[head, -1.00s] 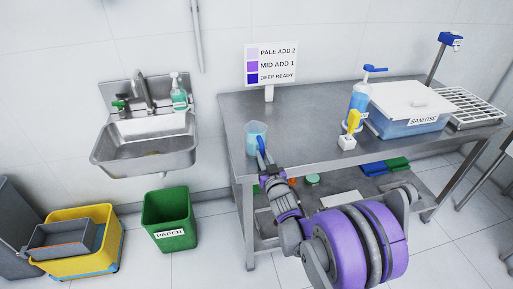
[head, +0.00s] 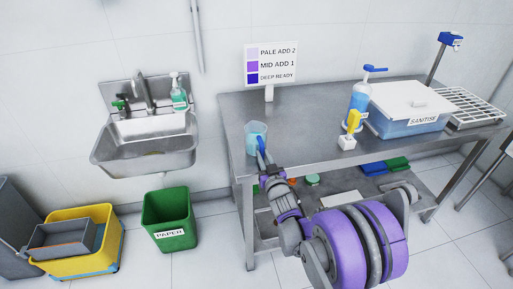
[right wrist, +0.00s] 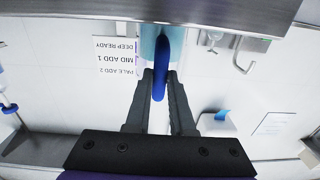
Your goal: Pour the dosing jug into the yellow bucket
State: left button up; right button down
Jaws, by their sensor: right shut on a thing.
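The dosing jug (head: 253,137) is a clear, light blue vessel with a dark blue handle, at the left end of the steel table. My right gripper (head: 264,163) is shut on the handle. In the right wrist view the handle (right wrist: 160,75) stands between the two fingers (right wrist: 160,92), with part of the jug body (right wrist: 149,42) behind it. The jug looks about upright; I cannot tell whether its base touches the table. The yellow bucket (head: 107,248) stands on the floor at the lower left, with a grey tray-like insert over its opening. My left gripper is out of view.
A green PAPER bin (head: 171,213) stands between the bucket and the steel table (head: 300,115). A sink (head: 150,150) hangs on the wall above. A colour sign (head: 271,66), a blue pump bottle (head: 359,101) and a SANITISE tub (head: 408,118) stand on the table.

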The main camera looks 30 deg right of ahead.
aim_at(263, 145)
jog(key=shift+r, duration=0.15)
jog(key=shift+r+p, duration=0.55)
jog(key=shift+r, duration=0.35)
dwell(0.4)
jog(key=shift+r+p, duration=0.65)
jog(key=shift+r, duration=0.85)
jog(key=shift+a, duration=0.1)
